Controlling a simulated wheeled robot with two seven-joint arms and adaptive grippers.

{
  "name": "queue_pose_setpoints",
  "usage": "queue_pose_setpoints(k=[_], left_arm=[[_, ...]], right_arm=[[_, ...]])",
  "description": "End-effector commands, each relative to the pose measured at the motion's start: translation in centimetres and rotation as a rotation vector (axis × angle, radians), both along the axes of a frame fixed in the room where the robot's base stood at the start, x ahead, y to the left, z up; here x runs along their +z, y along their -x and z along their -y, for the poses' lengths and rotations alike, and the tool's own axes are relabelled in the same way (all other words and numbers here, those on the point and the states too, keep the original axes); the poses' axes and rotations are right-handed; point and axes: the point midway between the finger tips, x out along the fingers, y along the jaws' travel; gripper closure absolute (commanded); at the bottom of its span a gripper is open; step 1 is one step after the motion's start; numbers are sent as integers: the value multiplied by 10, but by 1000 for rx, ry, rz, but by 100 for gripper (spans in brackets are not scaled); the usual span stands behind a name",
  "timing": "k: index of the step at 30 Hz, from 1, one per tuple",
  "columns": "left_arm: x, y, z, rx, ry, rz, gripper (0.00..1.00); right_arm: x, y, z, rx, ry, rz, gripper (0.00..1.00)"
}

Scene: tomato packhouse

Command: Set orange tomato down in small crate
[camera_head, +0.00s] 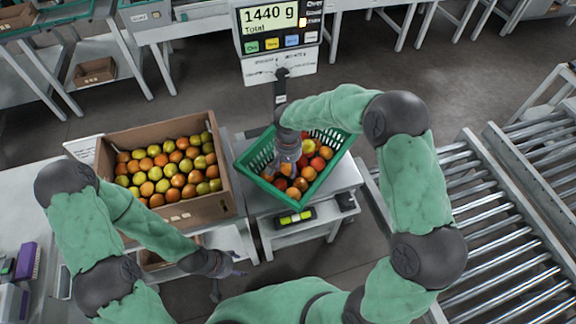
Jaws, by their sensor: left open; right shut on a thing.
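The small crate is a green basket (262,152) on a white stand, holding several red and orange tomatoes. My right gripper (287,166) reaches down into the left part of it. It is shut on an orange tomato (287,170), which is partly hidden by the fingers. I cannot tell whether that tomato touches the ones beneath it. My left gripper (229,281) is open and empty, low in front of the cardboard box and left of the stand.
A cardboard box (185,213) full of orange and yellow-green tomatoes stands left of the crate. A scale display (278,22) behind reads 1440 g. A roller conveyor (500,230) runs along the right. Purple boxes (27,261) lie at the far left.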

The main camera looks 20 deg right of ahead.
Motion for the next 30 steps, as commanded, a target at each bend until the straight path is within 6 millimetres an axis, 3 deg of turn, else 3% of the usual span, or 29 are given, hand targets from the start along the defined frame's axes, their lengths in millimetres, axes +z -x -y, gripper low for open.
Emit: queue_pose_setpoints(k=[21, 22, 24, 30], left_arm=[[-6, 0, 0, 0, 0, 0, 40], [-6, 0, 0, 0, 0, 0, 40], [-6, 0, 0, 0, 0, 0, 40], [-6, 0, 0, 0, 0, 0, 40]], right_arm=[[-10, 0, 0, 0, 0, 0, 67], [-9, 0, 0, 0, 0, 1, 46], [-9, 0, 0, 0, 0, 0, 26], [-9, 0, 0, 0, 0, 0, 24]])
